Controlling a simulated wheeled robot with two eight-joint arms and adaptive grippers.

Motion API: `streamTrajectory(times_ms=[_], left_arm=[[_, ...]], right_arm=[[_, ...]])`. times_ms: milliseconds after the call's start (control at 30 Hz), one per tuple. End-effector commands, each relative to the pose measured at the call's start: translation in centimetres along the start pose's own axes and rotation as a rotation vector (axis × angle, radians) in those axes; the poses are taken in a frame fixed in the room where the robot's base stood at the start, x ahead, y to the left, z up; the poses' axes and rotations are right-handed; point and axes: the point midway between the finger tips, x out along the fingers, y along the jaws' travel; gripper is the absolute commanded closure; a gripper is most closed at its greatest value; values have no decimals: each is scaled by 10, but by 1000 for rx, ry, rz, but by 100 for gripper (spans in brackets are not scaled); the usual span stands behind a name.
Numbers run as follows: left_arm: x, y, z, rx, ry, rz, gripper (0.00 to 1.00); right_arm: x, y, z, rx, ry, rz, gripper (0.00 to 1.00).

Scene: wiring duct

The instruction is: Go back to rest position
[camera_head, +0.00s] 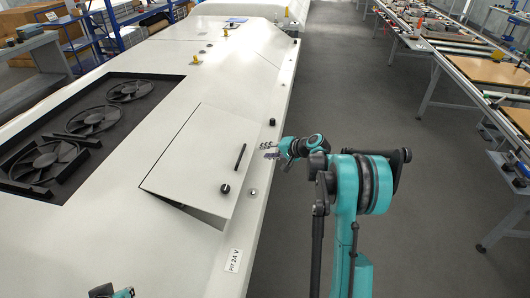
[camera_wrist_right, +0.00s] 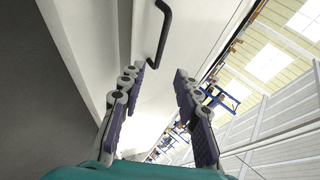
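My right gripper (camera_head: 268,150) is just right of the hatch door's right edge, over the rim of the long white duct (camera_head: 262,190). The right wrist view shows its two purple-padded fingers (camera_wrist_right: 158,92) spread apart with nothing between them. The white hatch door (camera_head: 195,150) is slightly raised, with a dark gap along its lower edge. Its black bar handle (camera_head: 240,157) is left of the gripper and apart from it. The handle (camera_wrist_right: 160,35) also shows beyond the fingers in the wrist view. Of my left arm, only a small teal piece shows at the bottom edge; its gripper is not visible.
A black knob (camera_head: 225,188) sits on the door. Several fans (camera_head: 95,120) lie in a dark recess left of it. A label reading 24 V (camera_head: 233,261) is near the duct's edge. Grey floor (camera_head: 440,200) is free to the right, before the workbenches (camera_head: 470,45).

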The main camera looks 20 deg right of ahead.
Motion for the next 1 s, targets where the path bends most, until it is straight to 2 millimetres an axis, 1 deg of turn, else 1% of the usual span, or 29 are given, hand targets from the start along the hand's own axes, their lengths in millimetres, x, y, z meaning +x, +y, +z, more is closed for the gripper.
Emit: streamTrajectory(times_ms=[267,367,433,467,567,600,667,700,833,933,1000], left_arm=[[0,0,0,0,0,0,100],[0,0,0,0,0,0,100],[0,0,0,0,0,0,100],[0,0,0,0,0,0,100],[0,0,0,0,0,0,100],[0,0,0,0,0,0,100],[0,0,0,0,0,0,100],[0,0,0,0,0,0,100],[0,0,0,0,0,0,100],[0,0,0,0,0,0,100],[0,0,0,0,0,0,100]], right_arm=[[0,-2,2,-3,-1,2,68],[-6,-13,13,-27,-8,23,68],[-16,-27,28,-60,-16,51,68],[-20,-34,38,-79,-21,67,68],[-42,-56,74,-156,-38,128,68],[-52,-64,90,-191,-44,154,68],[-68,-72,114,-243,-52,192,68],[-78,-76,129,-278,-57,216,68],[-114,-83,180,-394,-71,292,68],[-142,-79,218,-487,-79,347,68],[-161,-74,242,-554,-83,383,68]])
